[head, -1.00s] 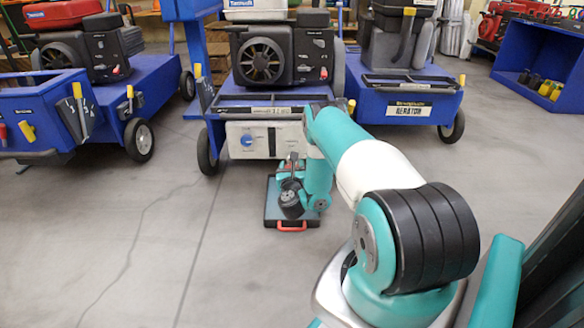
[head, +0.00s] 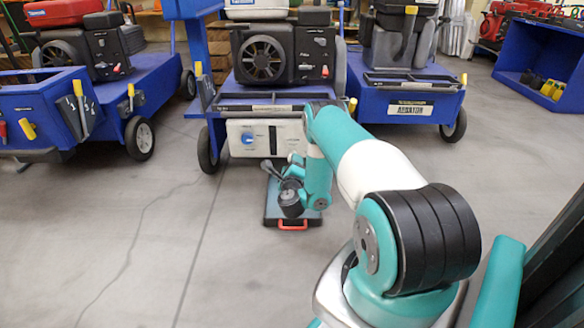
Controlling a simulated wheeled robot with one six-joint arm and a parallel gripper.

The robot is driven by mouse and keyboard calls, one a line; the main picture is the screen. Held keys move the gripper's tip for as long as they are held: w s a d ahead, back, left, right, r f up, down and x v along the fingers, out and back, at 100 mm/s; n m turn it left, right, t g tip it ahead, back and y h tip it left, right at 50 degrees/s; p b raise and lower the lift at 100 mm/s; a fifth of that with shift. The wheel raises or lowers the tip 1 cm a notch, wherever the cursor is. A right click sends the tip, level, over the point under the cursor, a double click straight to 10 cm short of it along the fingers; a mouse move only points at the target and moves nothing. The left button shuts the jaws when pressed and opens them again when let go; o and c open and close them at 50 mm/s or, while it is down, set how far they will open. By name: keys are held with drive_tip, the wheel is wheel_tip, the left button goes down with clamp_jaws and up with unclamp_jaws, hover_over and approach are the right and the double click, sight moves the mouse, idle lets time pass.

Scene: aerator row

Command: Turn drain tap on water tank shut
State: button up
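A white panel (head: 262,130) is on the low front of the middle blue machine; I cannot tell whether it is the water tank. My gripper (head: 267,167) is small and dark, in front of and just below the panel's lower edge, pointing up and left. It appears apart from the knob. Its fingers are too small to tell open from shut.
A flat dark case (head: 272,213) with a red handle (head: 293,226) lies on the floor under my wrist. Blue wheeled machines stand left (head: 150,99) and right (head: 407,95). A blue open cabinet (head: 541,75) is at the far right.

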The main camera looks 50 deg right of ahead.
drive_tip(key=n, duration=0.5)
drive_tip(key=shift+f+n+b, duration=0.15)
drive_tip(key=shift+n+b, duration=0.2)
drive_tip(key=shift+n, duration=0.35)
drive_tip(key=o, duration=0.9)
drive_tip(key=shift+s+a+r+p, duration=0.25)
drive_tip(key=shift+a+p, duration=0.1)
drive_tip(key=shift+p, duration=0.3)
drive_tip(key=p+v, duration=1.6)
drive_tip(key=p, duration=0.6)
drive_tip(key=shift+s+a+f+p, duration=0.2)
drive_tip(key=shift+s+p, duration=0.05)
drive_tip(key=shift+p, duration=0.05)
